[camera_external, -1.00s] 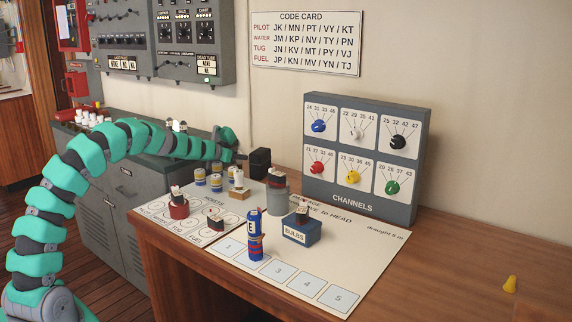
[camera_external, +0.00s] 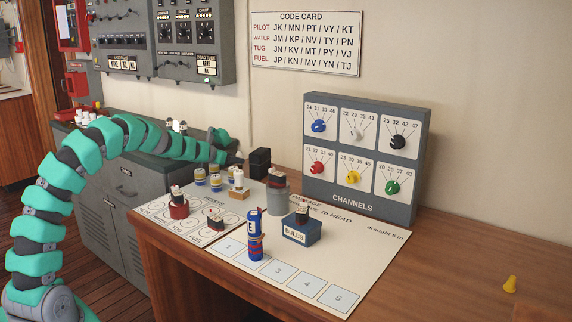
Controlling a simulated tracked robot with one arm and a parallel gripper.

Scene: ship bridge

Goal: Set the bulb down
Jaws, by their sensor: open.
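My gripper (camera_external: 238,158) is at the end of the green arm, beside the black block at the back of the desk. Its jaws are small and partly hidden from this side, and I see no bulb between them. Small pale, rounded things (camera_external: 177,125) show behind the arm on the cabinet and may be bulbs; I cannot tell.
A black block (camera_external: 260,162) and a grey cylinder (camera_external: 277,201) stand near my gripper. A blue canister (camera_external: 254,235) stands at the front. The channels panel (camera_external: 353,207) stands behind.

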